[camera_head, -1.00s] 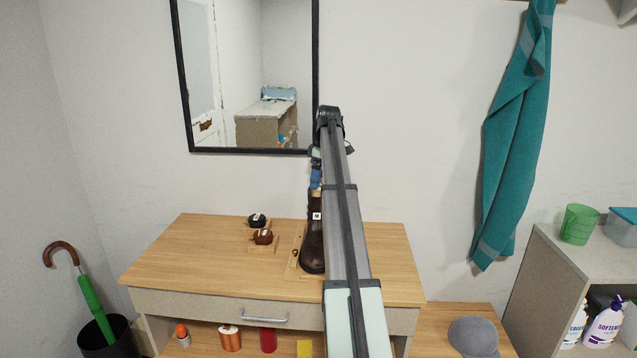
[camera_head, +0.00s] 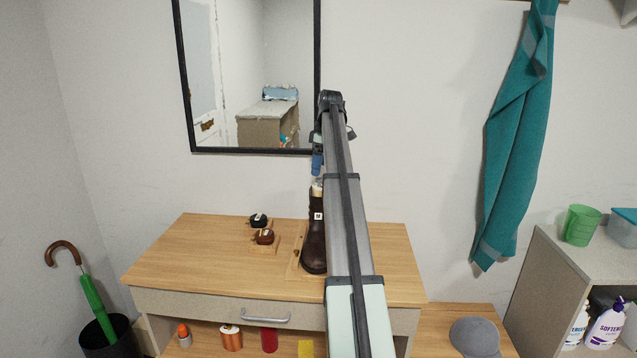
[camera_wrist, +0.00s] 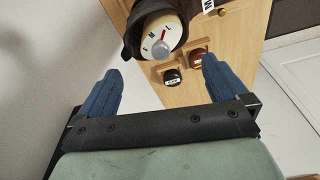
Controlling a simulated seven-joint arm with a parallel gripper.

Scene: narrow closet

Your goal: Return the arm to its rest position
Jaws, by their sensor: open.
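My gripper (camera_wrist: 160,88) is open and empty in the wrist view, its two blue fingers spread apart. In the head view it hangs at the end of my arm, partly hidden behind it, above the dark brown boot (camera_head: 313,240). The boot stands upright on a wooden board on the cabinet top, partly covered by my arm. In the wrist view a round cream dial (camera_wrist: 161,36) with letters and a red pointer sits in the boot's opening, beyond the fingers and apart from them.
A wooden cabinet (camera_head: 190,245) carries two small knobbed pieces, one black (camera_head: 258,220) and one brown (camera_head: 264,237). A framed mirror (camera_head: 250,75) hangs behind. A teal towel (camera_head: 515,130) hangs at right. A green umbrella (camera_head: 95,300) stands at left.

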